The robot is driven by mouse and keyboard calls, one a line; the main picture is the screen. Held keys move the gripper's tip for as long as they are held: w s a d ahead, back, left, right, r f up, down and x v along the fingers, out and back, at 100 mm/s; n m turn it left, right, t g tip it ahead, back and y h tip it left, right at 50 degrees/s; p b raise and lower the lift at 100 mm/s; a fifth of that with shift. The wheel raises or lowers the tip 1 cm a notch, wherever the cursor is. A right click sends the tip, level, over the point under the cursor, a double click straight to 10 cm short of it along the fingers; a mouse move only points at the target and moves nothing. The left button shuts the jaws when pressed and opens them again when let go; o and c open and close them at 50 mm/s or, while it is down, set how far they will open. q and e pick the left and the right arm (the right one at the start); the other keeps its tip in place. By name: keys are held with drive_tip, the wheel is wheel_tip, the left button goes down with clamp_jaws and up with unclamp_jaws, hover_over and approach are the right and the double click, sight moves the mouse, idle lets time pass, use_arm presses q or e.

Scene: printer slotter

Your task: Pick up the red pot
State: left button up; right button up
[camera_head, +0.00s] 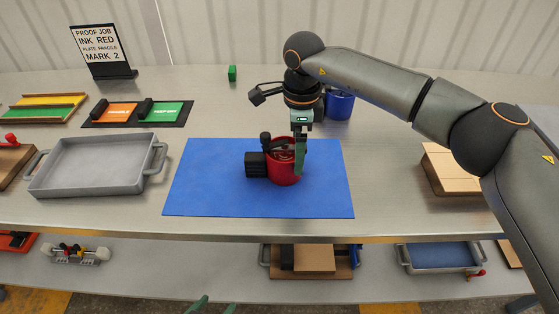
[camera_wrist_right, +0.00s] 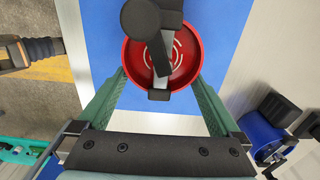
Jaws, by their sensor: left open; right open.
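The red pot (camera_head: 284,174) stands on the blue mat (camera_head: 210,185), with black block-and-knob parts at its left side and over its top. In the right wrist view the red pot (camera_wrist_right: 184,58) is seen from above, with a dark bar across its opening. My right gripper (camera_wrist_right: 158,82) is open, with one green finger on either side of the pot; contact cannot be told. In the head view one green finger of it covers the pot's right side.
A blue pot (camera_head: 340,106) stands behind the mat, near my right wrist. A grey tray (camera_head: 95,185) lies left of the mat. Cardboard boxes (camera_head: 445,170) are at right. A sign (camera_head: 100,45) stands at the back left. A lower shelf holds more trays.

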clamp_jaws()
idle(0.8)
idle(0.6)
